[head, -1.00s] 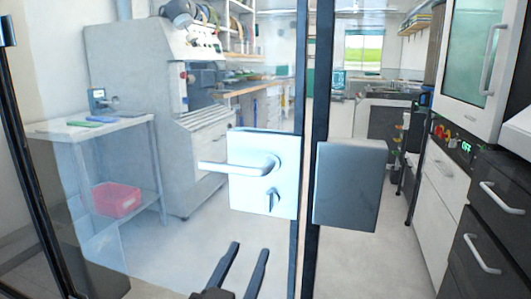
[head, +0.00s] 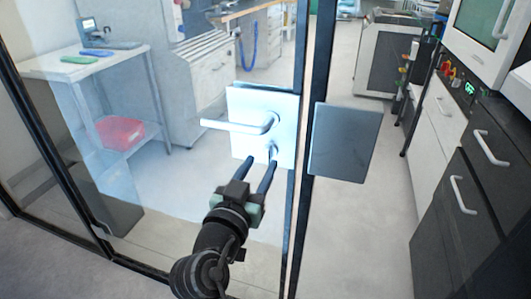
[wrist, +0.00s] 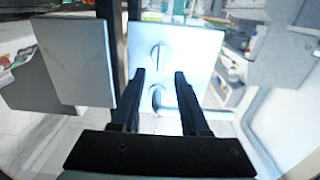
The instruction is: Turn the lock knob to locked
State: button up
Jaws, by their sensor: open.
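The white lock plate (head: 236,104) is on the glass door in the head view, with a lever handle (head: 238,127) pointing left. The small lock knob (head: 272,151) is below the lever and partly hidden by my gripper's finger. In the wrist view the plate (wrist: 205,50) looks upside down: the knob (wrist: 158,54) is above the lever (wrist: 205,114), and its grip stands upright. My gripper (head: 262,159) is open and empty, its fingertips just in front of the plate's lower part. In the wrist view the fingertips (wrist: 159,73) flank the knob's line; contact cannot be told.
A grey plate (head: 345,142) sits right of the dark door frame (head: 313,80). Behind the glass is a white table (head: 80,62) with a red bin (head: 120,132) on its lower shelf. Dark drawers (head: 470,190) stand at right. Floor between is free.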

aim_at(267, 153)
jog(key=shift+x, duration=2.25)
grip_shut()
